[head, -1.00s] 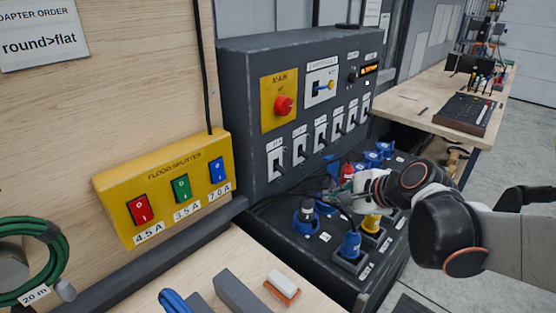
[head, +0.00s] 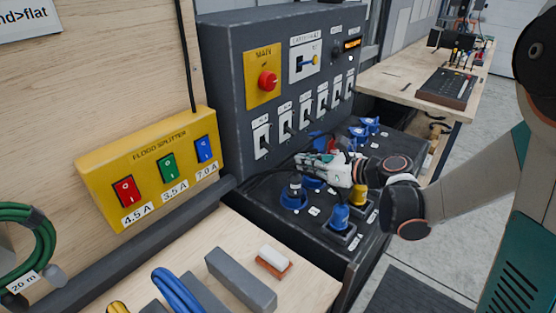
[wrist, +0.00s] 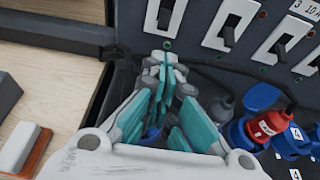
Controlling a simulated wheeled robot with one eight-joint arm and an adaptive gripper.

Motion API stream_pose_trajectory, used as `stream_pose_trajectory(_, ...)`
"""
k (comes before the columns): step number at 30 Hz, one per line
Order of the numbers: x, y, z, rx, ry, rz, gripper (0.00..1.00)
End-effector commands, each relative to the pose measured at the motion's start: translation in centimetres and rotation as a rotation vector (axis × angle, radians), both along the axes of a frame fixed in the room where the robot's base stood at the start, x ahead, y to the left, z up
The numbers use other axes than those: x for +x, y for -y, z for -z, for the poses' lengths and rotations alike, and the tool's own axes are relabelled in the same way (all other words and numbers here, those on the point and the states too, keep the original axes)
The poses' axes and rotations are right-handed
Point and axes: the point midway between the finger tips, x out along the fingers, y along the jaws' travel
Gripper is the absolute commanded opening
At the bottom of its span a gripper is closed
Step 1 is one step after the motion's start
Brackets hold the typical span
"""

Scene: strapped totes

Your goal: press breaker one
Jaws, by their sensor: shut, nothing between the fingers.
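Breaker one (head: 261,138) is the leftmost of the row of white-plated toggle switches on the dark grey panel. In the wrist view, breaker one (wrist: 165,15) is at the top, its plate partly cut off by the frame edge, with a dark lever. My gripper (head: 299,159) is shut and empty, to the right of and a little below breaker one in the head view. In the wrist view, the closed teal-padded fingertips (wrist: 164,62) appear just below breaker one's plate. I cannot tell whether they touch the panel.
Blue, yellow and red plugs and sockets (head: 341,216) stand on the dark shelf below the panel. A red MAIN knob (head: 267,81) is above the breakers. A yellow splitter box (head: 150,170) is at left. Cables run behind my gripper.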

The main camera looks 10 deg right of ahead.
Motion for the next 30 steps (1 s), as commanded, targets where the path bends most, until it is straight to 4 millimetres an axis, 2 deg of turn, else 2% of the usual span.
stream_pose_trajectory(8, 0.4, -0.4, 0.2, -0.002, 0.001, -0.002, 0.0)
stream_pose_trajectory(21, 4.9, -5.1, 2.6, -0.004, 0.002, -0.003, 0.0)
stream_pose_trajectory(30, 6.6, -6.7, 3.2, -0.004, 0.002, 0.0, 0.0)
